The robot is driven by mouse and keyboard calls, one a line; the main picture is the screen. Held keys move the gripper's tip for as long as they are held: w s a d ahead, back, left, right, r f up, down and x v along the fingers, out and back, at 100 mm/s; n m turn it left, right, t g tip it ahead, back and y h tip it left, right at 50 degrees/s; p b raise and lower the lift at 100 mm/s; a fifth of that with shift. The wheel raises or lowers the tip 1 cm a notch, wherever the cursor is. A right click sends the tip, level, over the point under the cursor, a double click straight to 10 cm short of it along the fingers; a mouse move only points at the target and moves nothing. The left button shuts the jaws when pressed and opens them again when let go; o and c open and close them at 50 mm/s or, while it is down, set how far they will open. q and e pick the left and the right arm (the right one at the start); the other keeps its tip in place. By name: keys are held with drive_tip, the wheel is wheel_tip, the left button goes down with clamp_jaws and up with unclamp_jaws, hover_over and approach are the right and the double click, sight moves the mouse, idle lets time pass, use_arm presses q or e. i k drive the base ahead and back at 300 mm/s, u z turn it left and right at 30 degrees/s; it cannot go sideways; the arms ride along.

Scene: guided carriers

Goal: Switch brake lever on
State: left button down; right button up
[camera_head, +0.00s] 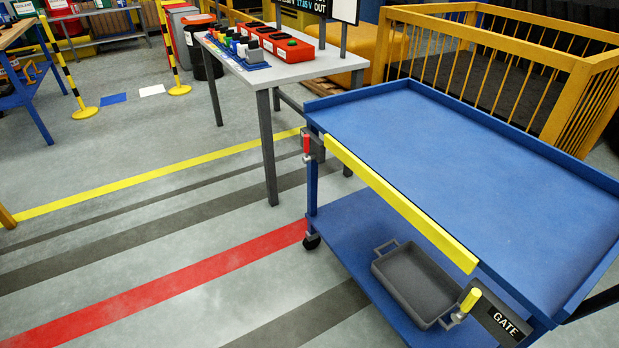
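A blue cart with two shelves fills the right side; its empty top tray (470,160) has a raised rim. A small red-handled lever (306,141) sits on a grey bracket at the cart's near left corner post, its handle upright. This looks like the brake lever, but I see no readable label by it. A yellow-handled lever (470,300) stands beside a dark plate marked GATE (505,322) at the cart's lower right corner. A yellow bar (395,200) runs along the near edge of the tray. Neither of my grippers is in view.
A dark grey pan (418,280) lies on the cart's lower shelf. A grey table (290,72) with red boxes (291,45) stands behind the cart's left end. A yellow railed crate (560,60) is behind the cart. The striped floor (150,240) at left is clear.

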sight(307, 160)
drive_tip(key=k, duration=0.45)
drive_tip(key=z, duration=0.8)
drive_tip(key=i, duration=1.45)
drive_tip(key=u, duration=0.65)
